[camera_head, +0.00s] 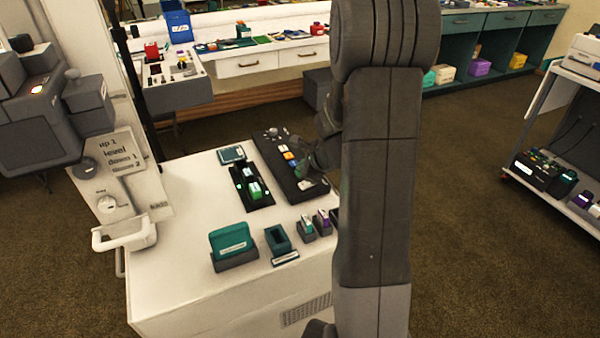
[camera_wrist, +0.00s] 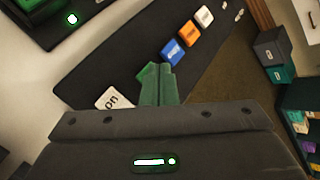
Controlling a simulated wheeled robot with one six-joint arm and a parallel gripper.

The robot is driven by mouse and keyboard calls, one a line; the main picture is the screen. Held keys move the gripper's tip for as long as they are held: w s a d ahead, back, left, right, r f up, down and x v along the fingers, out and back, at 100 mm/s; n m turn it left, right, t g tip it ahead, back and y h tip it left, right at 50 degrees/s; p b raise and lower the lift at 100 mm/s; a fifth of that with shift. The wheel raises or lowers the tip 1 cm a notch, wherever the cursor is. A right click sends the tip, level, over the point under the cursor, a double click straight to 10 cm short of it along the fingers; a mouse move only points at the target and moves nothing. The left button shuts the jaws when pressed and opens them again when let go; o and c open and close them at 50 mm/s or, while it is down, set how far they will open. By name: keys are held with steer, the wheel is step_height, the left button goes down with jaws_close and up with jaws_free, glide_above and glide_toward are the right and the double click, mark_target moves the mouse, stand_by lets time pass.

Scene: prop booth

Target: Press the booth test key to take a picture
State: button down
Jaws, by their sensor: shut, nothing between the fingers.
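A long dark key panel (camera_head: 268,150) lies on the white cabinet top. In the wrist view the panel (camera_wrist: 120,62) carries a row of keys: a blue key (camera_wrist: 173,51), an orange key (camera_wrist: 189,33), a white key (camera_wrist: 204,15) and a white key marked "on" (camera_wrist: 115,98). I cannot tell which is the booth test key. My gripper (camera_wrist: 157,72) is shut and empty, its green fingertips over the panel between the "on" key and the blue key. Contact cannot be told. In the head view my arm hides part of the panel's right side.
A black tray (camera_head: 241,190) with green lit items lies left of the panel. A teal block in a holder (camera_head: 232,243), an empty teal holder (camera_head: 280,240) and small stamps stand in front. A shelf cart (camera_head: 565,160) stands right; carpet is clear between.

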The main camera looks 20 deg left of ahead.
stand_by(0.3)
steer(key=shift+r+p, duration=0.75)
steer(key=shift+r, duration=0.05)
step_height(320, 180, up, 5)
steer(key=p, duration=0.4)
steer(key=shift+r+p, duration=0.1)
steer(key=shift+p, duration=0.25)
steer(key=shift+f, duration=0.2)
